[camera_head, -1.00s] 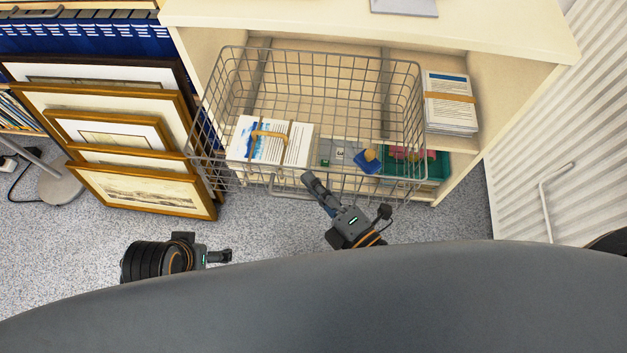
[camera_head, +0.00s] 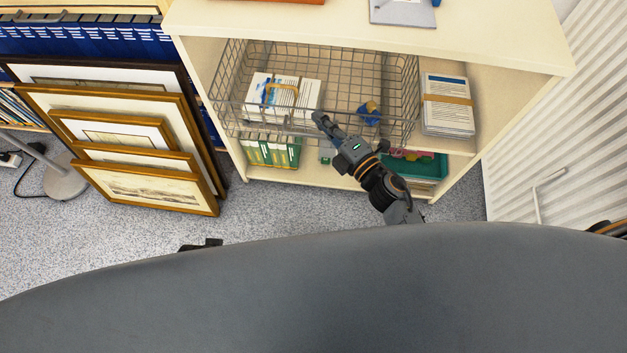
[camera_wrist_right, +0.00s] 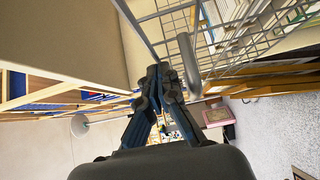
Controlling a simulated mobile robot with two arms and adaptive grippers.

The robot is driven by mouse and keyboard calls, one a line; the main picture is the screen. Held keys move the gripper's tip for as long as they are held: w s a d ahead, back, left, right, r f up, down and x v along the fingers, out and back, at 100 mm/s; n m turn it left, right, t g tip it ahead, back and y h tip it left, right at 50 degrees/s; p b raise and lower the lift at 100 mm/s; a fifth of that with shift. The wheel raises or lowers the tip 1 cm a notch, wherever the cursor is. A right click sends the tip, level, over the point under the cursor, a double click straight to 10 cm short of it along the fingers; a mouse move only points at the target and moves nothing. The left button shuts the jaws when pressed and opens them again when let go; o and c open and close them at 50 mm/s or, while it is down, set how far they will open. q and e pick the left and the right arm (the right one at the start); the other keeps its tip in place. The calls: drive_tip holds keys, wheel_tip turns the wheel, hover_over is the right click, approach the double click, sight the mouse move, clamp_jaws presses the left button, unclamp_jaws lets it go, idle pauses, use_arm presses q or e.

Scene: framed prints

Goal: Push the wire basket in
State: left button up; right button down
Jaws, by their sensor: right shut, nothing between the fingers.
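The wire basket (camera_head: 340,72) sits in the upper bay of the cream shelf unit, its front part near the shelf's front edge. It holds banded white card packs (camera_head: 290,95) and a small blue item (camera_head: 369,114). My right gripper (camera_head: 320,118) is shut and empty, its fingertips at the middle of the basket's front. In the right wrist view, the shut fingertips (camera_wrist_right: 162,72) are close beside a grey bar of the basket (camera_wrist_right: 188,65); I cannot tell whether they touch. My left gripper (camera_head: 205,244) shows only as a dark tip behind my body.
A banded paper stack (camera_head: 447,105) stands right of the basket. Below are green-and-white boxes (camera_head: 270,150) and a teal tray (camera_head: 425,168). Framed prints (camera_head: 145,190) lean at the left; a ribbed white radiator (camera_head: 545,160) is at the right. The floor in front is clear.

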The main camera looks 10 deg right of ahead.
drive_tip(key=w+d, duration=0.1)
drive_tip(key=w, duration=0.5)
drive_tip(key=shift+d, duration=0.35)
drive_tip(key=shift+r, duration=0.2)
drive_tip(key=shift+d, duration=0.1)
